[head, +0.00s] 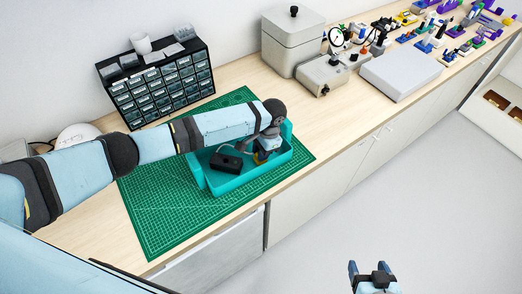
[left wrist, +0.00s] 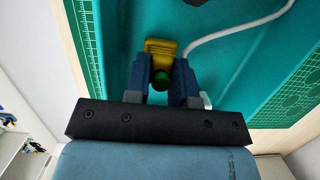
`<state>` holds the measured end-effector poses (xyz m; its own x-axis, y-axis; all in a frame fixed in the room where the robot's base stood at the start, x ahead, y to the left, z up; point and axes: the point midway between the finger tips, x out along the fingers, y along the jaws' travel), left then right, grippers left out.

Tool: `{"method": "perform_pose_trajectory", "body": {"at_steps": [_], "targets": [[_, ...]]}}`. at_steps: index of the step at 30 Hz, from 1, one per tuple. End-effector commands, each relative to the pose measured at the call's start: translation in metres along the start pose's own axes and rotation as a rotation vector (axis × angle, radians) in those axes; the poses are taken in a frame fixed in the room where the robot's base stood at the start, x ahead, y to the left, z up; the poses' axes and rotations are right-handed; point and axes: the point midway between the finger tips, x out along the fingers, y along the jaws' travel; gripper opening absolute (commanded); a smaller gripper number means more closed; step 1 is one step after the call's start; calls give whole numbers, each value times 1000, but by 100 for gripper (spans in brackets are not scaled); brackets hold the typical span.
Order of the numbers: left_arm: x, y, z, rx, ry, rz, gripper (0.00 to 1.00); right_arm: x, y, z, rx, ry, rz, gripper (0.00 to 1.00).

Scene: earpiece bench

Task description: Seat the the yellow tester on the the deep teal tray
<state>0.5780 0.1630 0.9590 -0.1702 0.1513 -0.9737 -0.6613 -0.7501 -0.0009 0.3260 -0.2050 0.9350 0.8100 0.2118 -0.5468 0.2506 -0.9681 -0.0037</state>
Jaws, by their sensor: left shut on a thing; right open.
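The deep teal tray (head: 232,184) lies on the green cutting mat, and its floor also shows in the left wrist view (left wrist: 225,60). My left gripper (head: 262,154) reaches down into the right part of the tray. Its fingers (left wrist: 168,76) are shut on the yellow tester (left wrist: 161,47), which has a green round part between the fingers. In the head view the tester (head: 262,157) is mostly hidden by my arm, and I cannot tell whether it touches the tray floor. My right gripper (head: 368,267) is open and empty, low in the head view over the floor.
The green mat (head: 165,215) is bare around the tray. A drawer cabinet (head: 160,90) and grey container (head: 291,42) stand behind. Small parts crowd the far right bench.

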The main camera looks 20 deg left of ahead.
Motion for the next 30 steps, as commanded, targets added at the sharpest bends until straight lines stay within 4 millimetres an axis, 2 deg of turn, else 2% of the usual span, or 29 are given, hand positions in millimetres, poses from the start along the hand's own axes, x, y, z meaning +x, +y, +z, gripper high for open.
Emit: {"method": "perform_pose_trajectory", "body": {"at_steps": [2,3,6,7,18,23,30], "targets": [[3,1,1,1,-3,2,0,0,0,0,0,0,0,73],[3,1,1,1,-3,2,27,0,0,0,0,0,0,73],[3,1,1,1,-3,2,50,0,0,0,0,0,0,73],[2,1,0,1,-3,1,52,0,0,0,0,0,0,73],[1,0,0,1,-1,0,52,0,1,2,13,-4,2,73],[-27,0,-1,2,3,-1,52,6,-1,10,22,-8,8,73],[-83,0,-1,2,3,0,52,9,-4,13,9,1,-3,73]]}}
